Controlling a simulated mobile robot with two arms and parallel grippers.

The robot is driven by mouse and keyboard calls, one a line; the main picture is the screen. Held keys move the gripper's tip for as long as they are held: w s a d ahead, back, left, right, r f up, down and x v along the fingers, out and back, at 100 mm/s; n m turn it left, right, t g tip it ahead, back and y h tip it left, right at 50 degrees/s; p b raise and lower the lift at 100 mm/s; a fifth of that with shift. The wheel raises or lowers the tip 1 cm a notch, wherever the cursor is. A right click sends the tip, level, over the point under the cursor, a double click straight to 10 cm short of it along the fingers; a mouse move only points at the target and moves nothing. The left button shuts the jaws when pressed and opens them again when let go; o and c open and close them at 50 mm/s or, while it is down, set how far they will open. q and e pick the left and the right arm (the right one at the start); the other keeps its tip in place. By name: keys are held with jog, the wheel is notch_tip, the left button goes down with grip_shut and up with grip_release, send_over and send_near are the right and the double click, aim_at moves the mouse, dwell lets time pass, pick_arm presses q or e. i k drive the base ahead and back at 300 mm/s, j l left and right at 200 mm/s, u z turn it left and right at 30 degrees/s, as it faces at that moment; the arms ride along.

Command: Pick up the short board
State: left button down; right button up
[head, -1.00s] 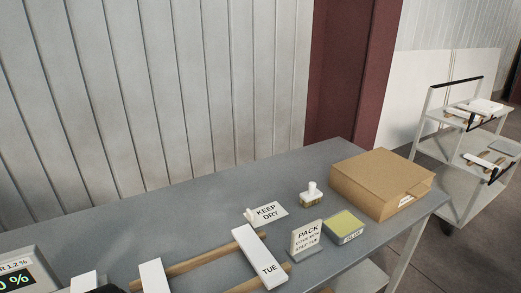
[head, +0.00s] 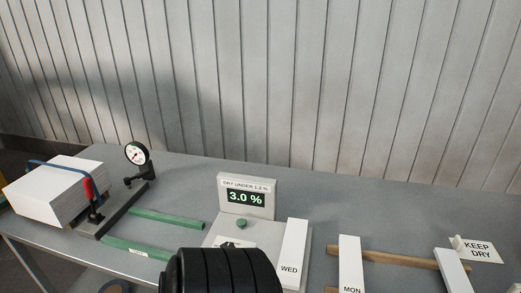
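A white board marked WED (head: 293,255) lies on the grey plate of a meter (head: 245,192) whose display reads 3.0 %. A white board marked MON (head: 350,262) lies across wooden rails (head: 385,255) to its right. Another white board (head: 452,268) lies further right, cut off by the bottom edge. Which one is the short board I cannot tell, as their near ends are cut off or close to the edge. Neither of my grippers shows. A black ribbed part (head: 222,272), apparently of my arm, hides part of the meter's front.
Two green rails (head: 168,219) lie between press and meter. The back of the table is clear.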

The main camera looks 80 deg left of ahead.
aim_at(289, 272)
jog(key=u, duration=2.05)
jog(key=l, duration=0.45)
jog(key=k+l, duration=0.1)
jog(key=l, duration=0.4)
jog(key=u, duration=0.05)
